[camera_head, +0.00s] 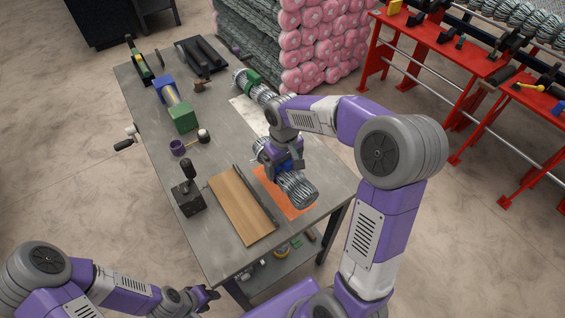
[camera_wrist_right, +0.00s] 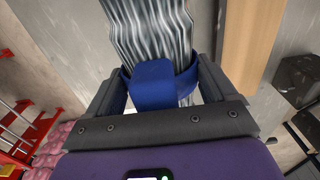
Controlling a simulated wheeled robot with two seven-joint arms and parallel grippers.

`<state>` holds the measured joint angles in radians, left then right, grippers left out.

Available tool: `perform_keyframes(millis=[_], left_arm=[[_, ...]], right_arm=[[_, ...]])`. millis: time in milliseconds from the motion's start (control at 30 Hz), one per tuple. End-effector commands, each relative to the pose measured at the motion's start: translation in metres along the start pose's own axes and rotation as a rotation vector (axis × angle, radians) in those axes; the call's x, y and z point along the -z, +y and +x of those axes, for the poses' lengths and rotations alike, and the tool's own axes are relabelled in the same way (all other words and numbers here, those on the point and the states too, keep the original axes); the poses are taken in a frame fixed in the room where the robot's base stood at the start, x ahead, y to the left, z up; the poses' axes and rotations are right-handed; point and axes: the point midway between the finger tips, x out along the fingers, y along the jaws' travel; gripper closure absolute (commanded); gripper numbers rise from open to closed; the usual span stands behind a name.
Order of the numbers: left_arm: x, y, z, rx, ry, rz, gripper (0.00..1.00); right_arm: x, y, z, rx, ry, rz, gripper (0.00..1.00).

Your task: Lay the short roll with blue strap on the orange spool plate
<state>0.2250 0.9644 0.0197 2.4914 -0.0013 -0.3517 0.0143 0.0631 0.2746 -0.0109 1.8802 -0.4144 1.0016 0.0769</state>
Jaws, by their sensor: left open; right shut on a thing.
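The short roll with blue strap (camera_head: 298,188) is a bundle of grey wire, and its blue strap (camera_wrist_right: 155,85) sits between the fingers of my right gripper (camera_head: 286,165). My right gripper is shut on the roll at the strap; the wrist view shows both fingers against its sides. The roll is over the orange spool plate (camera_head: 270,190) and hides much of it. I cannot tell whether the roll touches the plate. My left gripper (camera_head: 208,294) is open and empty, off the table's front left edge.
A roll with a green strap (camera_head: 262,91) lies at the table's back right, by a pale plate (camera_head: 241,107). A wooden board (camera_head: 238,205) with a dark rail lies left of the orange plate.

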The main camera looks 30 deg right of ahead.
Motion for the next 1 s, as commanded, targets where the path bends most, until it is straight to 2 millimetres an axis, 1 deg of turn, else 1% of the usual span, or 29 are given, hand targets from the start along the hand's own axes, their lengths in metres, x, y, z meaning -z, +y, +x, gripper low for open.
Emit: perform_keyframes(millis=[100,600,733,1000], left_arm=[[0.0,0.001,-0.003,0.0,0.001,0.0,0.57],[0.001,-0.008,0.021,0.0,0.001,0.0,0.57],[0.001,-0.009,0.023,0.0,0.001,0.0,0.57],[0.001,-0.008,0.022,0.0,0.001,0.0,0.57]], right_arm=[[0.0,0.0,-0.002,0.0,0.003,0.0,0.87],[0.0,0.0,0.035,0.0,0.003,-0.001,0.87],[0.0,0.0,0.037,0.0,0.003,-0.001,0.87],[0.0,0.0,0.037,0.0,0.003,0.0,0.87]])
